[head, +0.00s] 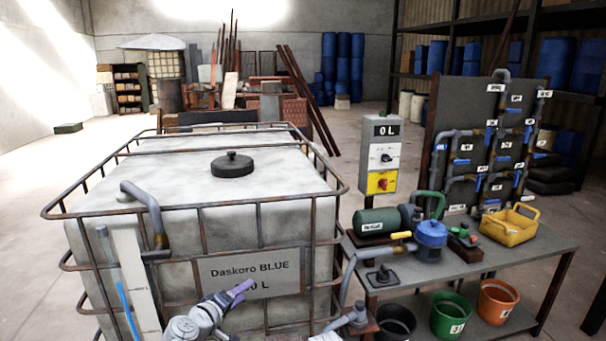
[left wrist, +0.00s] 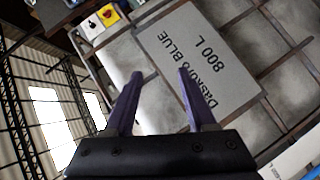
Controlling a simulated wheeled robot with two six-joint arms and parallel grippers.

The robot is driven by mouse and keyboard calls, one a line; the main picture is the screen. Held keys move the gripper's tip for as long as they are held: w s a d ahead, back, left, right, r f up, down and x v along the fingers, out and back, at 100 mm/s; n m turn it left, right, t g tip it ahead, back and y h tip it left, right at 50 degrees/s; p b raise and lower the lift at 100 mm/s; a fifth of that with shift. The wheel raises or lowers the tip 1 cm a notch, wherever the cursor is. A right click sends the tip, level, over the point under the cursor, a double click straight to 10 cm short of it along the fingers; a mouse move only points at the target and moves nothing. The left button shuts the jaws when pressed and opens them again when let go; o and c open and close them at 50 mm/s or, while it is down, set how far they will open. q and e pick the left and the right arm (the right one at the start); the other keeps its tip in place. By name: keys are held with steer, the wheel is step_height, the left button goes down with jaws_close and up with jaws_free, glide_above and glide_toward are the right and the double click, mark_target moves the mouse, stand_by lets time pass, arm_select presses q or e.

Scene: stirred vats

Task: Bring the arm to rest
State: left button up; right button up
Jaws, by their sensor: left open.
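My left gripper (head: 240,290) is low in the middle of the head view, in front of the caged white vat (head: 200,178). Its two purple fingers stand apart with nothing between them, as the left wrist view (left wrist: 157,88) also shows. Beyond the fingers is the vat's grey plate (head: 252,270), which reads "Daskoro BLUE" and, in the left wrist view (left wrist: 200,60), "800 L". I cannot tell whether the fingers touch the plate. My right gripper is not clearly seen.
A metal bench (head: 480,258) at right bears a green pump (head: 378,222), a blue-topped device (head: 431,238) and a yellow basket (head: 511,226). Buckets, one green (head: 450,315), stand below it. A control box (head: 381,155) reads "0 L". Open floor (head: 35,200) lies left of the vat.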

arm_select(q)
steer(key=s+d+f+m+g, duration=0.8)
steer(key=s+d+f, duration=0.2)
steer(key=d, duration=0.3)
steer(key=s+a+f+m+g+y, duration=0.1)
steer(key=s+f+m+g+y, duration=0.1)
steer(key=s, duration=0.4)
steer(key=s+a+f+m+g+y, duration=0.1)
steer(key=s+f+m+g+y, duration=0.1)
steer(key=s+g+y, duration=0.2)
steer(key=shift+s+f+y+p, duration=0.3)
steer(key=shift+s+y, duration=0.1)
steer(key=shift+s, duration=0.85)
